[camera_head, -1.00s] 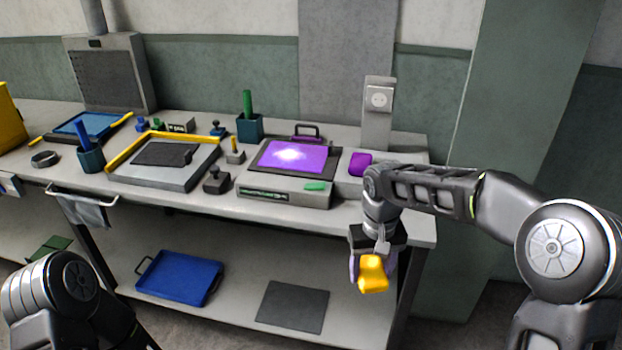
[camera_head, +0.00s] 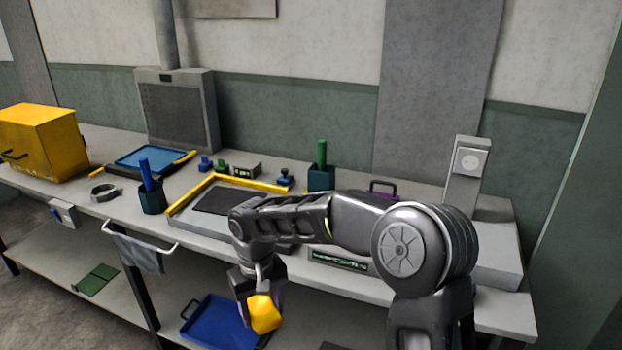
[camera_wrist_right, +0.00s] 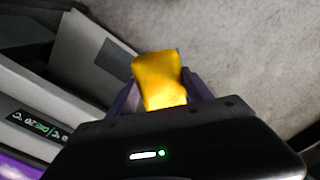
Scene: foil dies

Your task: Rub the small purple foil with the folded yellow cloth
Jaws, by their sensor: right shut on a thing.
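My right gripper (camera_head: 262,290) is shut on the folded yellow cloth (camera_head: 265,314), held in front of the bench, below its top. In the right wrist view the cloth (camera_wrist_right: 160,80) stands out between the fingers of the gripper (camera_wrist_right: 160,95). The small purple foil does not show in the head view; my right arm covers that part of the bench. A purple surface (camera_wrist_right: 14,172) shows at the lower left of the right wrist view, beside a panel with a green readout. I cannot tell which foil it is. My left gripper is not in view.
The bench front edge (camera_head: 200,240) lies behind the cloth. A blue tray (camera_head: 212,322) is on the lower shelf. A yellow-edged plate (camera_head: 190,222), a blue cup (camera_head: 152,200) and a dark green cup (camera_head: 321,178) stand on top. A yellow box (camera_head: 42,140) is far left.

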